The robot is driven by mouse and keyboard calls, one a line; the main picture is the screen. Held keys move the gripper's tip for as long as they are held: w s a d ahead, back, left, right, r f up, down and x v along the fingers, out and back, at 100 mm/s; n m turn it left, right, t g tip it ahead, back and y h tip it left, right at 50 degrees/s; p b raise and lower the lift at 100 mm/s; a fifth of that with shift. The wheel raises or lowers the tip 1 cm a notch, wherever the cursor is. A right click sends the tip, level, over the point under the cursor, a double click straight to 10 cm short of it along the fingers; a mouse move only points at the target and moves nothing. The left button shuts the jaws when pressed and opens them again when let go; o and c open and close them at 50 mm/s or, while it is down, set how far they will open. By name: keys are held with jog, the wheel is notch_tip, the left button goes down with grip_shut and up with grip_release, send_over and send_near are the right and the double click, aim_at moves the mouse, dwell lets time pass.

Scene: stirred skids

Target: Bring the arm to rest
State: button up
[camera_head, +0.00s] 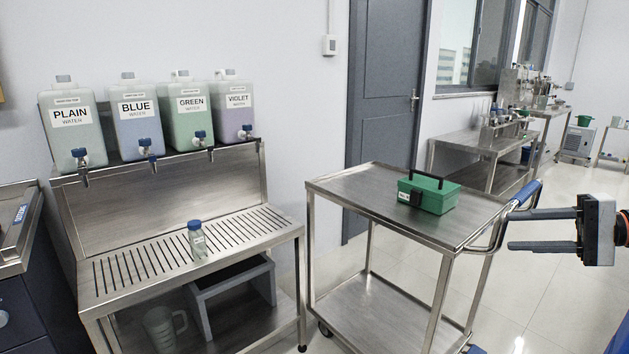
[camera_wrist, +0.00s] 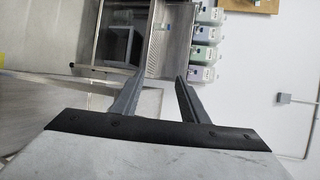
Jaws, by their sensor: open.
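My gripper (camera_head: 510,230) is at the right of the head view, its two grey fingers pointing left and held apart with nothing between them. It hangs in front of the right end of the steel cart, by the cart's blue-gripped handle (camera_head: 524,194); I cannot tell whether it touches the handle. In the wrist view, the two fingers (camera_wrist: 160,78) also stand apart and empty.
A steel cart (camera_head: 365,185) bears a green box (camera_head: 428,194). Left of it, a slotted steel bench (camera_head: 130,268) holds a small blue-capped bottle (camera_head: 197,240), below several labelled water containers (camera_head: 137,125). Open floor (camera_head: 560,290) lies at the right.

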jog(key=s+a+f+n+g+h, duration=0.1)
jog(key=s+a+f+g+h, duration=0.25)
jog(key=a+f, duration=0.35)
jog(key=s+a+f+n+g+h, duration=0.2)
jog(key=s+a+f+h, duration=0.25)
jog(key=a, duration=0.55)
jog(key=s+f+n+t+h, duration=0.3)
jog(key=s+f+n+h, duration=0.1)
jog(key=f+h, duration=0.1)
jog(key=shift+s+f, duration=0.35)
jog(key=shift+s, duration=0.05)
